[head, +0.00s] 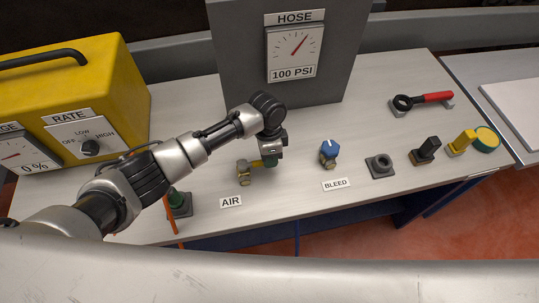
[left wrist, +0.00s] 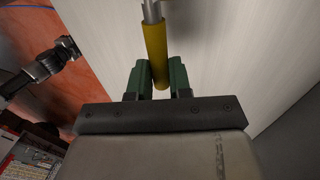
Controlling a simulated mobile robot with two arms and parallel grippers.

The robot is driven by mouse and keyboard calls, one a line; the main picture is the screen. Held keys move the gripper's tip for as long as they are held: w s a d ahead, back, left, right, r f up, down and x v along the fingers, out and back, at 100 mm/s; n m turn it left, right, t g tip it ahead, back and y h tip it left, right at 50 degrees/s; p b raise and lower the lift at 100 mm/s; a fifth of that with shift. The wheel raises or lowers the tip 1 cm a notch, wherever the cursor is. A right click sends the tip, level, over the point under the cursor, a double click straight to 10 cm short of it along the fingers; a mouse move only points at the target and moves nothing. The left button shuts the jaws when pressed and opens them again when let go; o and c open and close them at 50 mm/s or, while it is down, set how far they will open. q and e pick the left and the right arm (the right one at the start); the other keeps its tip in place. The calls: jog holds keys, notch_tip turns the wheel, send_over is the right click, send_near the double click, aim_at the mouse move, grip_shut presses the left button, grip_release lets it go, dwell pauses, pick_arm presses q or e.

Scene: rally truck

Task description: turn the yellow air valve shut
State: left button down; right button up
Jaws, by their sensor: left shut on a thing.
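The yellow air valve handle (head: 256,163) shows at the bench's front middle, above the AIR label (head: 231,202). Its brass body (head: 243,176) stands at the handle's left end. My left gripper (head: 270,160) reaches down over the handle's right end and hides part of it. In the left wrist view the yellow handle (left wrist: 155,50) runs between the two green fingers (left wrist: 157,80), which are shut on it near its end. A dark gripper at the left of that view, seemingly my right one (left wrist: 68,47), is too small to read.
The blue bleed valve (head: 328,152) stands to the right. The grey hose gauge box (head: 345,50) rises behind; its needle points up right. A yellow machine (head: 120,80) stands at the left. A red-handled wrench (head: 425,98) and several fittings lie at the right. Bare bench lies between.

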pick_arm(q)
jog(key=c, duration=1)
grip_release()
jog(key=shift+c, duration=0.2)
notch_tip(320, 180, up, 11)
jog(key=w+b, duration=0.2)
jog(key=shift+a, duration=0.2)
jog(key=shift+f, duration=0.2)
